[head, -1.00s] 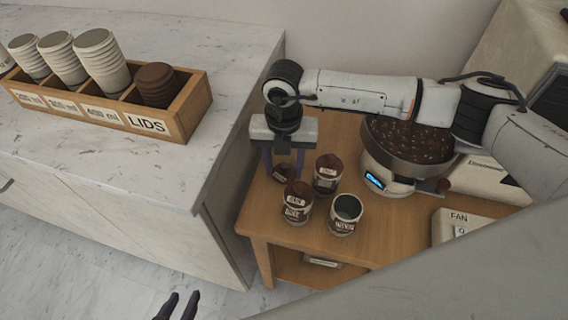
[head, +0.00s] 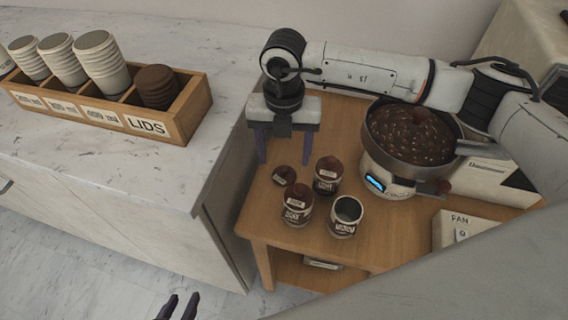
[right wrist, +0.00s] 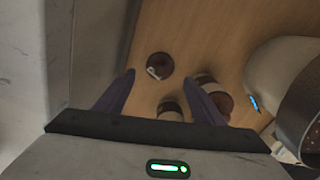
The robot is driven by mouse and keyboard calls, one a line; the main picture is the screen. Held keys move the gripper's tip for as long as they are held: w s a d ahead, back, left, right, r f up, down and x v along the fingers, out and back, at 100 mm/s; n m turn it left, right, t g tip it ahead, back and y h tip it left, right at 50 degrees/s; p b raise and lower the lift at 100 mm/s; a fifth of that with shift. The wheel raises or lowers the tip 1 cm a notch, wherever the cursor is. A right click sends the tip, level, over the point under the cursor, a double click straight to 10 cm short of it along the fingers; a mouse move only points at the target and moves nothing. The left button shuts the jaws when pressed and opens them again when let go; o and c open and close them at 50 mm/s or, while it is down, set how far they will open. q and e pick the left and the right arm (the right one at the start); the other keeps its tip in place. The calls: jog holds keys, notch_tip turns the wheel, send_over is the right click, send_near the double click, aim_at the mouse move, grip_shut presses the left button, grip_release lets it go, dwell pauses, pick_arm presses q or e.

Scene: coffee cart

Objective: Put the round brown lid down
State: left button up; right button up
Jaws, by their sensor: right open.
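The round brown lid (head: 284,175) lies on the wooden table, behind the canisters and near the table's left side. It also shows in the right wrist view (right wrist: 160,65), with a small pale label on it. My right gripper (head: 284,163) is open and empty above and behind the lid, apart from it. In the right wrist view its fingers (right wrist: 165,78) are spread wide with the lid beyond the tips. My left gripper (head: 178,308) shows only its fingertips at the bottom edge, parted with nothing visible between them.
Two canisters with brown tops (head: 297,206) (head: 327,177) and an open canister (head: 345,217) stand close to the lid. The counter (head: 150,170) with a lids-and-cups box (head: 190,118) stands left.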

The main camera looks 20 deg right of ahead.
aim_at(284, 169)
notch_tip(284, 169, up, 6)
jog(key=shift+r, duration=0.25)
dwell(0.5)
